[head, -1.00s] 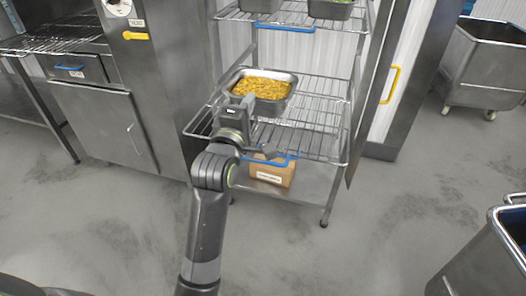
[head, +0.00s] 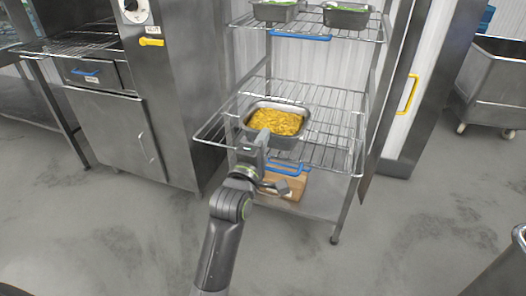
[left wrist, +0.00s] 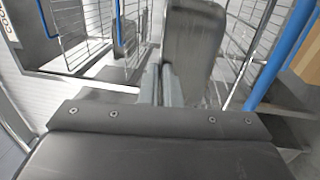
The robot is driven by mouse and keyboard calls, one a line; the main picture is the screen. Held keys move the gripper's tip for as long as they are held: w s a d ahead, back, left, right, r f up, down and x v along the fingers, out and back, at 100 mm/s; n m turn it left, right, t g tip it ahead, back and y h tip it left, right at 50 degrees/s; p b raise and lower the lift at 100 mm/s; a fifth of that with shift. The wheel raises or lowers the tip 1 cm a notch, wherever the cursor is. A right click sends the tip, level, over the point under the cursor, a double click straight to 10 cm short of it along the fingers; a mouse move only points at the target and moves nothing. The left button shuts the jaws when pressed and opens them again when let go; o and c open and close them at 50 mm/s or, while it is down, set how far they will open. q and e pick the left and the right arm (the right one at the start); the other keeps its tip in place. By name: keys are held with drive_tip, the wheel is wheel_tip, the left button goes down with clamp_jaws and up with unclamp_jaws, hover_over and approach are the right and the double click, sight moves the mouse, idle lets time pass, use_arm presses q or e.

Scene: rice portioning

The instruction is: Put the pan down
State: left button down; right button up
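The pan (head: 287,143) is a rectangular grey metal pan filled with yellow-orange food (head: 274,122). In the head view it is level at the middle wire shelf (head: 335,127), toward its left part. I cannot tell whether its base touches the wires. My left gripper (head: 263,137) is at the pan's near wall and appears shut on it. In the left wrist view the fingers (left wrist: 167,84) are close together beside a grey upright surface, and the pan's contents do not show. My right gripper is in neither view.
Two pans with green contents (head: 345,17) stand on the upper shelf. A cardboard box (head: 288,186) is on the bottom shelf, below a blue shelf handle (head: 290,169). A steel cabinet (head: 178,90) is close on the left. Wire shelf right of the pan is bare.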

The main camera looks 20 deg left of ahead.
use_arm(q)
wheel_tip(320, 180, down, 3)
drive_tip(key=shift+r+b, duration=0.1)
drive_tip(key=shift+b, duration=0.25)
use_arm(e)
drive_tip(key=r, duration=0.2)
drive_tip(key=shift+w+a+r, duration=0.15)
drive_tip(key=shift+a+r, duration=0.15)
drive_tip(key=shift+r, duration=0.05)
use_arm(q)
drive_tip(key=c, duration=2.1)
unclamp_jaws()
drive_tip(key=shift+f, duration=0.4)
drive_tip(key=o, duration=0.5)
drive_tip(key=shift+c, duration=0.2)
drive_tip(key=shift+r, duration=0.1)
